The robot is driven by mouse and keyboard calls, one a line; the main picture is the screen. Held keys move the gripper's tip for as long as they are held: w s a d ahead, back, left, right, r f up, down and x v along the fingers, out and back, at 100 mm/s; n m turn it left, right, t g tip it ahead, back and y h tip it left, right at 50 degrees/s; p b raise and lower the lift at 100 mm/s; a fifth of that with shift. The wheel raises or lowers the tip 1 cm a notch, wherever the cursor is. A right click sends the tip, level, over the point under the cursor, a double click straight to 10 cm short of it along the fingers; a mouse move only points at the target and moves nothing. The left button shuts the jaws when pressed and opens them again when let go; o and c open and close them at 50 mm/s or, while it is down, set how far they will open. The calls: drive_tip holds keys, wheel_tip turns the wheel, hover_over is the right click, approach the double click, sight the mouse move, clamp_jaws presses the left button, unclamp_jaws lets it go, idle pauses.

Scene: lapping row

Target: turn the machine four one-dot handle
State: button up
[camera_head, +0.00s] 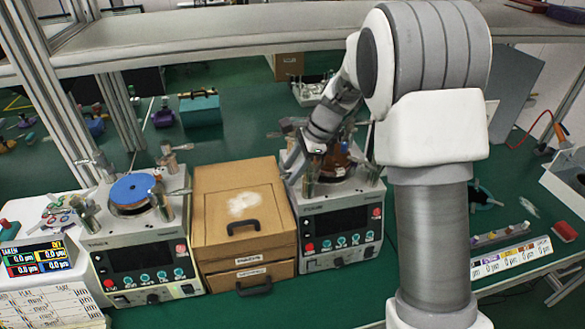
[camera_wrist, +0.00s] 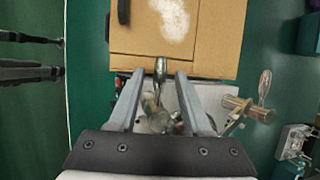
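The lapping machine under my arm (camera_head: 342,222) stands right of the cardboard box, with a brown round plate (camera_head: 335,160) on top. I cannot read a machine number or dots on any handle. My gripper (camera_wrist: 160,75) is over the left side of this machine, fingers open and parallel. A small metal handle (camera_wrist: 160,69) shows between the fingertips in the wrist view, with visible gaps on both sides. Its lower part is blurred. Another metal handle (camera_wrist: 265,84) stands to the right near a brass cylinder (camera_wrist: 240,105). In the head view my wrist hides part of the machine's top.
The cardboard box (camera_head: 207,230) with black handles stands close left of the machine. Another machine with a blue disc (camera_head: 132,188) is further left. A grey shelf (camera_head: 200,35) runs across above.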

clamp_jaws()
idle(1.2)
